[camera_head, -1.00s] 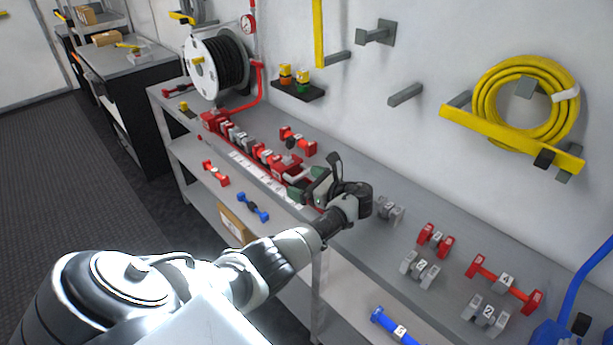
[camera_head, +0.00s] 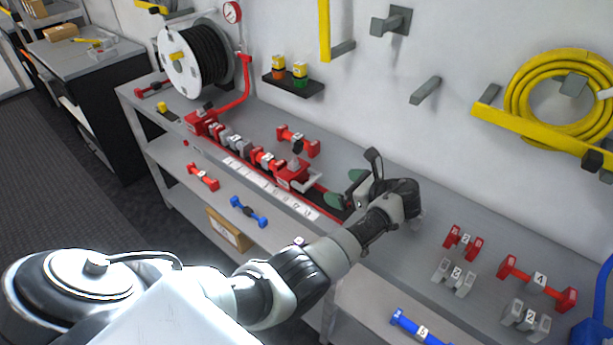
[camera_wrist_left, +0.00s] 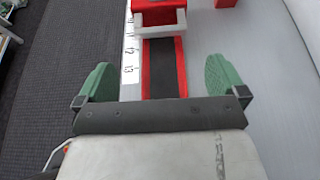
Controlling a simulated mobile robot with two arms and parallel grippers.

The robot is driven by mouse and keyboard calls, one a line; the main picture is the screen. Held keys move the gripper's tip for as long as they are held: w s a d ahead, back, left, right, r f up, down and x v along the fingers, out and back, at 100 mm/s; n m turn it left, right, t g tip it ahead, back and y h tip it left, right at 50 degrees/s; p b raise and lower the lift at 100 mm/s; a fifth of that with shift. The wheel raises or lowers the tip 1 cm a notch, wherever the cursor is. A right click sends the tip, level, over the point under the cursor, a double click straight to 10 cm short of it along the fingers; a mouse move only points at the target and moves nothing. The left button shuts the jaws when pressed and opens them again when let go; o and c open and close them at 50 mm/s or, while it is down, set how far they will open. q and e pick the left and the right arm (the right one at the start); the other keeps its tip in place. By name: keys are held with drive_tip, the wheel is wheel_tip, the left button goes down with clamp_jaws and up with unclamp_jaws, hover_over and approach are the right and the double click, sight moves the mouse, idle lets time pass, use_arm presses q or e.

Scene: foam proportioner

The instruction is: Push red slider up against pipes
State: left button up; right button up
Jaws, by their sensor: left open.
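The red slider (camera_head: 293,173) sits on the red rail at the right end of the row of pipes, with a light grey handle on its near right side. It also shows at the top of the left wrist view (camera_wrist_left: 159,14). The pipes (camera_head: 240,146) are red and grey pieces lined up on the rail, running left from the slider. My left gripper (camera_head: 345,189) is open over the rail, right of the slider and apart from it. In the left wrist view its green fingertips (camera_wrist_left: 162,82) straddle the rail, with nothing between them. My right gripper is not in view.
A numbered white scale (camera_head: 270,188) runs along the rail's front edge. A loose red pipe (camera_head: 298,141) lies behind the slider. Several loose red and grey pipes (camera_head: 462,240) lie on the right of the bench. A hose reel (camera_head: 197,60) stands at the far left.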

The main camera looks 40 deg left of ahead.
sight(312, 181)
use_arm(q)
drive_tip(key=x, duration=0.3)
drive_tip(key=shift+a+f, duration=0.1)
drive_tip(key=shift+a, duration=0.15)
drive_tip(key=x, duration=0.4)
drive_tip(key=shift+a+f+p, duration=0.2)
drive_tip(key=shift+a+p, duration=0.1)
drive_tip(key=shift+a+f, duration=0.25)
drive_tip(key=shift+a, duration=0.35)
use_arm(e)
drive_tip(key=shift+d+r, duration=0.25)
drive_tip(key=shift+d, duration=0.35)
use_arm(q)
drive_tip(key=shift+c, duration=0.5)
